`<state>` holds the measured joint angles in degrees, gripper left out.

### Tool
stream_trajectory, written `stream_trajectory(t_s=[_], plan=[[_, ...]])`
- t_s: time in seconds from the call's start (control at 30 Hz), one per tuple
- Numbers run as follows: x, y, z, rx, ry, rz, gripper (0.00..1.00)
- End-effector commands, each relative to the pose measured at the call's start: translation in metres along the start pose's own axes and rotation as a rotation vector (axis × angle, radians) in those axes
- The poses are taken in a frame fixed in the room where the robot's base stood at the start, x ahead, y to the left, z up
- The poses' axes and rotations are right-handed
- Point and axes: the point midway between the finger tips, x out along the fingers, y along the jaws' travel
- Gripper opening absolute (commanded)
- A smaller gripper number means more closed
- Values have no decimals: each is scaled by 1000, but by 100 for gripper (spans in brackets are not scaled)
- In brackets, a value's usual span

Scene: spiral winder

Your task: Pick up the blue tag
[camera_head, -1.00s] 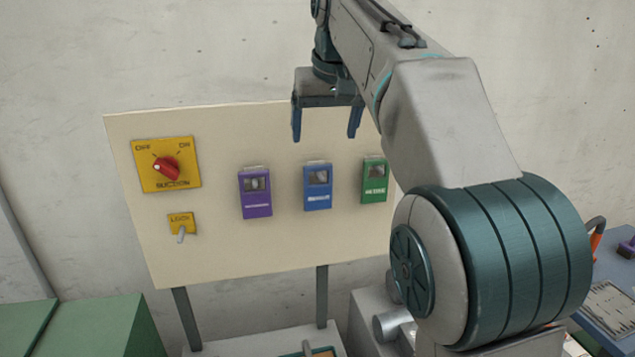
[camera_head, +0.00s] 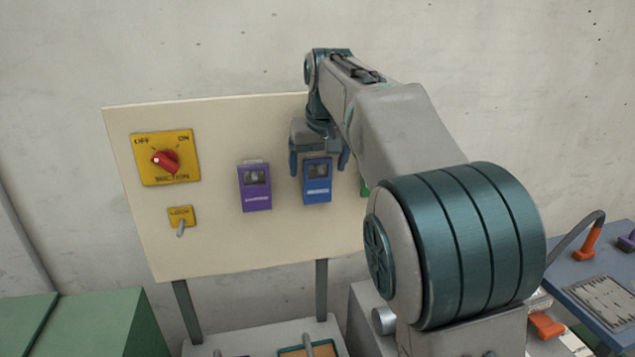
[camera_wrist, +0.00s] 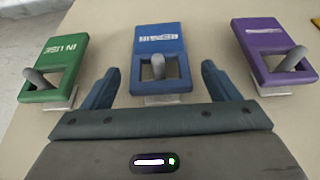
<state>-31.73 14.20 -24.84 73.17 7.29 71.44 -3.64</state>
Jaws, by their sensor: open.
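The blue tag (camera_head: 317,182) hangs on the cream board (camera_head: 215,235), between the purple tag and the green tag. In the wrist view the blue tag (camera_wrist: 159,58) hangs on a grey peg that shows through its window. My gripper (camera_head: 319,172) is open, pointing down at the upper part of the blue tag. In the wrist view its two blue fingers (camera_wrist: 158,80) stand on either side of the tag's top end, with a gap on each side. Whether the fingers are level with the tag in depth is hard to tell.
The purple tag (camera_head: 255,187) hangs to the left, and the green tag (camera_wrist: 54,67) hangs close on the other side, mostly hidden by my arm in the head view. A red suction knob (camera_head: 165,160) and a lock switch (camera_head: 181,222) are farther left.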

Motion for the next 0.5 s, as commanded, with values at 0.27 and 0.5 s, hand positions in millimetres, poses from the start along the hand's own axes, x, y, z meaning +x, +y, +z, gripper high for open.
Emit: stream_trajectory(t_s=[0.27, 0.5], plan=[[14, -1, 0, -1, 0, -1, 82], [13, -1, 0, -1, 1, -1, 43]])
